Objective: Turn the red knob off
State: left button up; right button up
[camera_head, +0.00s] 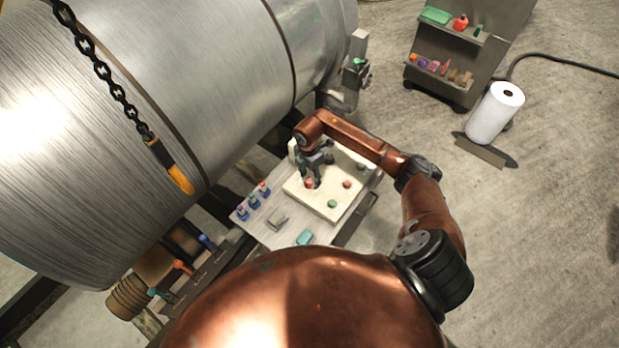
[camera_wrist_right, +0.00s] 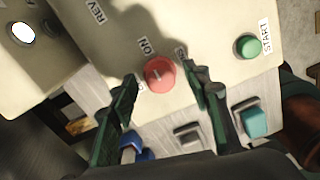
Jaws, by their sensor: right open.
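The red knob (camera_wrist_right: 159,74) is on a cream control panel (camera_wrist_right: 205,25), with an "ON" label beside it and another label partly hidden by my finger. My right gripper (camera_wrist_right: 160,92) is open, with one finger on each side of the knob; I cannot tell whether they touch it. In the head view the right gripper (camera_head: 312,180) is over the left part of the panel (camera_head: 325,208), at the red knob (camera_head: 309,184). My left gripper is not in view.
A green START button (camera_wrist_right: 247,46) is on the panel, and another red control (camera_head: 347,184) is nearby.

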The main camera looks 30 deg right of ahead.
jog(key=shift+f, duration=0.55)
jog(key=shift+c, duration=0.2)
jog(key=c, duration=1.1)
